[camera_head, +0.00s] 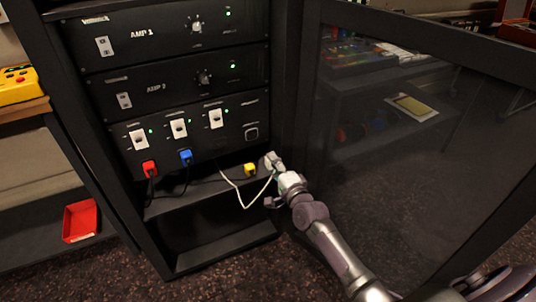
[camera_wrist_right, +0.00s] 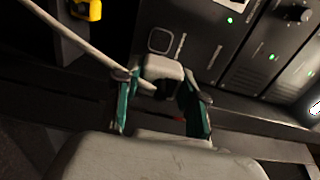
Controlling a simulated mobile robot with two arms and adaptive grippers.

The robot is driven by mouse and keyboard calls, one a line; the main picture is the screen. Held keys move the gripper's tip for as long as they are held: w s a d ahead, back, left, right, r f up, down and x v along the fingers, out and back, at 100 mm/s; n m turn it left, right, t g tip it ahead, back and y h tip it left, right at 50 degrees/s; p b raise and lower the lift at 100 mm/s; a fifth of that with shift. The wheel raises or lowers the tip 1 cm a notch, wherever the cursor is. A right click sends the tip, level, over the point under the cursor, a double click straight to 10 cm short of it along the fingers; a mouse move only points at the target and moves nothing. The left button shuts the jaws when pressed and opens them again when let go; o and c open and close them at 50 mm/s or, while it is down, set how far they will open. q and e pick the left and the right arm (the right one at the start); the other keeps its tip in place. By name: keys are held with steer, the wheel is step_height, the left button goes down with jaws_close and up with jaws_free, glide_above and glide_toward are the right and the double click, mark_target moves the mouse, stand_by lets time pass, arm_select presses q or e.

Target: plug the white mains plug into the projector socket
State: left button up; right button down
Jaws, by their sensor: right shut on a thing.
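The white mains plug (camera_head: 271,159) is in my right gripper (camera_head: 276,172), in front of the lower right of the rack. In the right wrist view the plug (camera_wrist_right: 163,68) sits between the two teal-padded fingers of the gripper (camera_wrist_right: 160,92). Its white cable (camera_head: 243,201) loops down and left. The projector socket (camera_head: 251,134) is a bare square outline at the right end of the power panel, above and left of the plug. In the wrist view the socket (camera_wrist_right: 160,40) shows just beyond the plug. The plug appears apart from it. My left gripper is out of view.
A red plug (camera_head: 149,168) and a blue plug (camera_head: 186,157) sit along the panel's lower edge. A yellow plug (camera_head: 250,169) is below the panel. The open glass rack door (camera_head: 400,150) stands right of my arm. A red tray (camera_head: 81,220) lies at left.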

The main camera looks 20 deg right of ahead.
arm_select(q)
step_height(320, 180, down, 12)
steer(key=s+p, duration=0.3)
arm_select(e)
steer(key=s+a, duration=0.4)
steer(key=a, duration=0.7)
arm_select(q)
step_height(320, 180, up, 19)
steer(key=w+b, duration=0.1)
steer(key=b, duration=0.5)
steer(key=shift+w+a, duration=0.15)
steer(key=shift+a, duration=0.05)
arm_select(e)
steer(key=shift+w+a, duration=0.2)
steer(key=shift+w, duration=3.25)
steer(key=shift+w+a, duration=0.2)
steer(key=shift+w, duration=3.25)
arm_select(q)
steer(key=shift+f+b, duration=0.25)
steer(key=shift+b, duration=0.15)
arm_select(e)
steer(key=shift+w, duration=0.15)
steer(key=shift+w+b, duration=0.35)
steer(key=shift+w, duration=0.05)
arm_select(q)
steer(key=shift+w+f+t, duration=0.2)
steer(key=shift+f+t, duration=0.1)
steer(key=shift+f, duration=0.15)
arm_select(e)
steer(key=shift+w, duration=0.35)
